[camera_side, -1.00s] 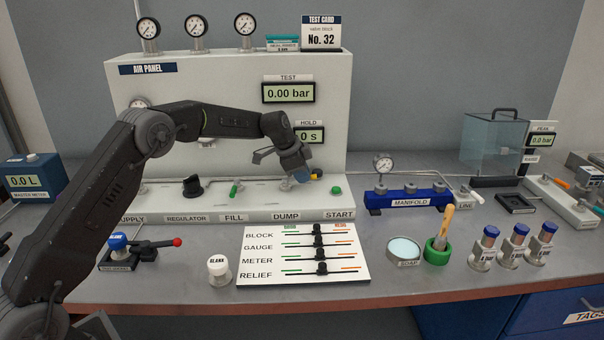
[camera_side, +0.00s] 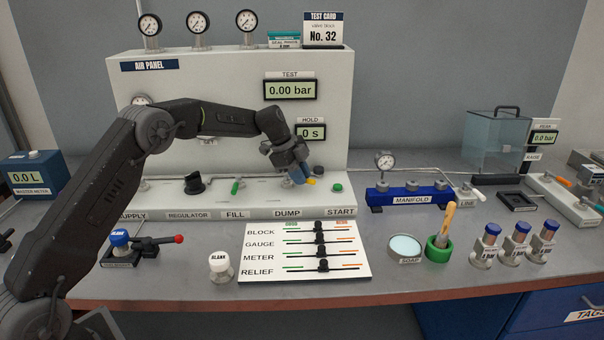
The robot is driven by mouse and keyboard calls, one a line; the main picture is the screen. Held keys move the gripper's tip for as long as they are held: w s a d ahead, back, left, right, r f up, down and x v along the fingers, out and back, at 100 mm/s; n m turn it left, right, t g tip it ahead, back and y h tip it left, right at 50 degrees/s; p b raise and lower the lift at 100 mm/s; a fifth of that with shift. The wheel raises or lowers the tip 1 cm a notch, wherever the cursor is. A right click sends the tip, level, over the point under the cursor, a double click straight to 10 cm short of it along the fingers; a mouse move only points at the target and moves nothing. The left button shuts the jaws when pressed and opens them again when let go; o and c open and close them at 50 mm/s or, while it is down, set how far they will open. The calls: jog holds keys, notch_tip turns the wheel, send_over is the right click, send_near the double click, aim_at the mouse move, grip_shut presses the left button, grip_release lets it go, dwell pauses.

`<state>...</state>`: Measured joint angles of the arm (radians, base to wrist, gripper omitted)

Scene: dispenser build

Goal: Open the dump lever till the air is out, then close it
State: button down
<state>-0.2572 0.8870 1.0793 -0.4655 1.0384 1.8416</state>
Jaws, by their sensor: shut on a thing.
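The dump lever (camera_side: 311,181) is above the DUMP label on the air panel's lower ledge. Only a small orange-yellow end of it shows, at the right of the fingers. My gripper (camera_side: 299,175) points down and is shut on the lever. The jaws hide most of the lever, so its exact angle is hard to tell. The test display (camera_side: 290,90) reads 0.00 bar. The hold display (camera_side: 311,132) reads 0 s.
The green fill lever (camera_side: 237,187) and black regulator knob (camera_side: 194,184) stand left of my gripper. A green start button (camera_side: 338,188) is close on the right. A slider board (camera_side: 257,280) lies in front. The blue manifold (camera_side: 408,197) stands farther right.

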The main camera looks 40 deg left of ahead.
jog(key=shift+s+m, duration=0.2)
jog(key=shift+m, duration=0.2)
jog(key=c, duration=1.1)
grip_release()
jog(key=v, duration=0.7)
jog(key=shift+a+r, duration=0.25)
